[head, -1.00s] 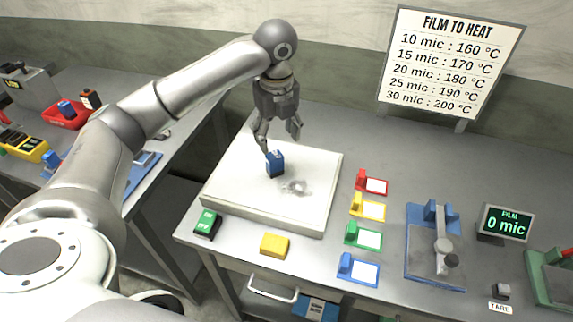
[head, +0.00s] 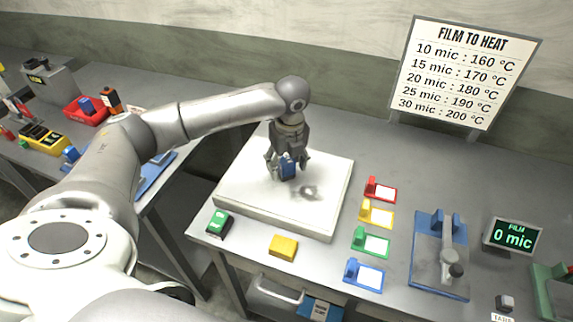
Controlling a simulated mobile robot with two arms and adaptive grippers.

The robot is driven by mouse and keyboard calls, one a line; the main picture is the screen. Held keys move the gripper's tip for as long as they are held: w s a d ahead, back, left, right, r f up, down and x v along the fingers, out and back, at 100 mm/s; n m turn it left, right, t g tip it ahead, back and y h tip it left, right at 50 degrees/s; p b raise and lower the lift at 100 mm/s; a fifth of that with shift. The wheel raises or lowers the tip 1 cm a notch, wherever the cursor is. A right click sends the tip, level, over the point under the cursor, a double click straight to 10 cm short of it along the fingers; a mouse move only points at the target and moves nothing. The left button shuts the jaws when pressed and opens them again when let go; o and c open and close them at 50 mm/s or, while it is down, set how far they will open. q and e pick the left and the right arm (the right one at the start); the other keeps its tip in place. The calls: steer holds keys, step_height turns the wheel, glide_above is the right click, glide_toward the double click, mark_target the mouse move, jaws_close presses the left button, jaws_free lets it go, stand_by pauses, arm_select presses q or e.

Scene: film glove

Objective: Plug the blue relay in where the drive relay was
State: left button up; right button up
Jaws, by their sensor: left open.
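A blue relay (head: 288,167) stands on the white square platform (head: 240,207) on the near bench. My left gripper (head: 287,170) is directly over it, pointing down, with its fingers open on either side of the relay. I cannot tell whether the fingers touch it. Another small blue block (head: 87,105) sits in the red tray (head: 77,116) on the left bench; I cannot tell if it is a relay. A socket marked as the drive relay's place cannot be made out. My right gripper is not in view.
A green block (head: 219,224) and a yellow block (head: 283,247) lie at the bench's front. Coloured card holders (head: 372,243) line the platform's right. A blue lever device (head: 440,262) and film display (head: 512,236) stand further right. A gap separates the benches.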

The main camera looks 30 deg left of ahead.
arm_select(q)
steer(key=shift+f, duration=0.3)
steer(key=c, duration=1.2)
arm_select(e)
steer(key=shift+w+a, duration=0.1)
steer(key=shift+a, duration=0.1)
arm_select(q)
steer(key=shift+r, duration=0.1)
steer(key=shift+r, duration=0.1)
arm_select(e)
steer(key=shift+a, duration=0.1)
